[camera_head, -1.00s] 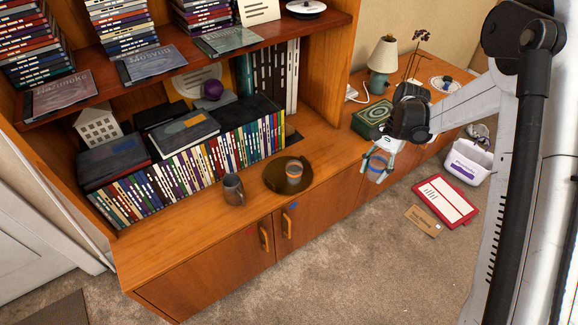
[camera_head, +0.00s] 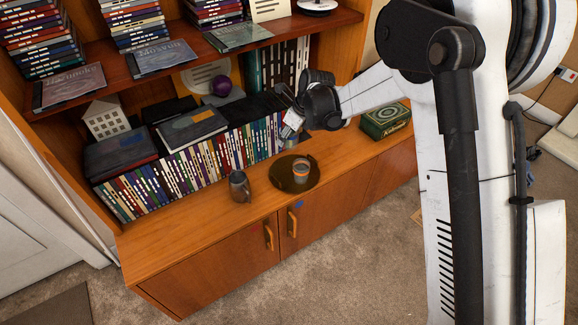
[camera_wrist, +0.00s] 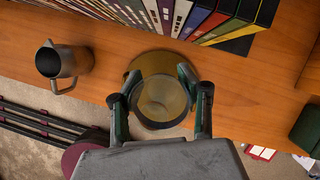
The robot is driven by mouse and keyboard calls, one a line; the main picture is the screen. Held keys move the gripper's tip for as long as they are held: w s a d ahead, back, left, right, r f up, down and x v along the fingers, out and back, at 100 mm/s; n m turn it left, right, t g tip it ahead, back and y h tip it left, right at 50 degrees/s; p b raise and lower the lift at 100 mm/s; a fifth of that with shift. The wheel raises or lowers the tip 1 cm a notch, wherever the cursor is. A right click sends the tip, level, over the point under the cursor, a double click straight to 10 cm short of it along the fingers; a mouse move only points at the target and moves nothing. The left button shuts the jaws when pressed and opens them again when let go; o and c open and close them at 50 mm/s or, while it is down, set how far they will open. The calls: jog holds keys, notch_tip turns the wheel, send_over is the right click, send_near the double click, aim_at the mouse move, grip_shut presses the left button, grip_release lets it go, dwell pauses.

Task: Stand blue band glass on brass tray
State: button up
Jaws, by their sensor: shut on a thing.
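My gripper (camera_head: 290,122) is shut on a clear glass (camera_head: 287,142), held above the cabinet top behind the brass tray. In the wrist view the glass (camera_wrist: 160,122) sits between my two fingers (camera_wrist: 160,97), its round rim facing the camera. Its blue band is hard to make out now. The round brass tray (camera_head: 282,183) lies on the cabinet top; part of it (camera_wrist: 150,62) shows beyond and through the held glass in the wrist view. Another glass with an orange band (camera_head: 301,172) stands on the tray.
A grey metal mug (camera_head: 239,186) stands left of the tray and also shows in the wrist view (camera_wrist: 62,62). A row of books (camera_head: 200,160) stands close behind. A green box (camera_head: 385,120) is at the right. The cabinet top's front left is clear.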

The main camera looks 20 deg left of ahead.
aim_at(297, 141)
jog(key=shift+a+f, duration=0.15)
jog(key=shift+f, duration=0.1)
notch_tip(297, 141, down, 10)
jog(key=b, duration=0.2)
jog(key=shift+r+b, duration=0.25)
jog(key=shift+b, duration=0.1)
jog(key=shift+f, duration=0.1)
jog(key=o, duration=1.2)
jog(key=shift+o, duration=0.2)
jog(key=p+v, duration=0.2)
jog(key=v, duration=1)
jog(key=shift+s+p, duration=0.1)
jog(key=shift+p, duration=0.3)
